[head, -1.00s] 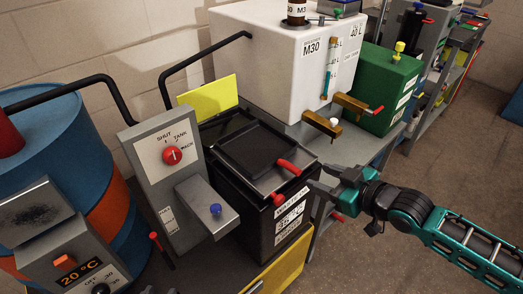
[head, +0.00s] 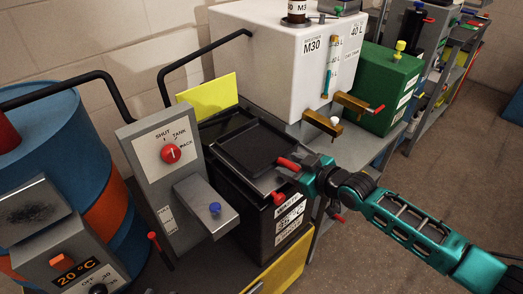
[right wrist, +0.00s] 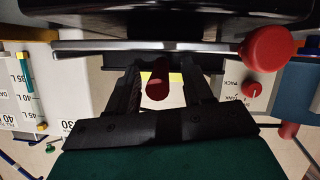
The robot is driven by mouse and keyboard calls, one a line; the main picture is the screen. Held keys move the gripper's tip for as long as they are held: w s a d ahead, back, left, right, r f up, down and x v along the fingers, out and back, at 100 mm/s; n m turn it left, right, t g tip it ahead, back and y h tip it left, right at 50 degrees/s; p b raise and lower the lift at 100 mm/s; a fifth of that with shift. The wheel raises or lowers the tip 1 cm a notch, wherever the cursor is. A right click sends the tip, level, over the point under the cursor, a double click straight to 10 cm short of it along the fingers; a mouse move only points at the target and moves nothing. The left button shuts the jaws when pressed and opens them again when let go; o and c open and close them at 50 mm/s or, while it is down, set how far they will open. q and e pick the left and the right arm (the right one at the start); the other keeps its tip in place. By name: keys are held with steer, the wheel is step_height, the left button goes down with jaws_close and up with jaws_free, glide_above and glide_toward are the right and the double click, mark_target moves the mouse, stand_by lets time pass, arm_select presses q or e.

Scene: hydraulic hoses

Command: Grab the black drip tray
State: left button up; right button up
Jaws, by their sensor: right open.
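The black drip tray (head: 245,150) is a shallow dark tray lying on top of a black box (head: 262,222). A red handle (head: 288,163) sticks out from its front edge. My right gripper (head: 303,170) is at this handle, at the tray's front right. In the right wrist view the red handle (right wrist: 157,80) stands between the two dark fingers (right wrist: 157,88) of my right gripper, with gaps on both sides. The gripper is open. The fingertips are partly lost in dark surroundings. My left gripper is not in view.
A red knob (head: 278,198) sits on the box just below the handle. A grey valve panel (head: 170,165) stands left of the tray. A white tank (head: 275,65) with a brass tap (head: 322,128) is behind it. The floor to the right (head: 440,170) is free.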

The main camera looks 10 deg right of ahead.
steer(key=shift+c, duration=0.3)
jaws_close()
steer(key=shift+r, duration=0.15)
stand_by(0.3)
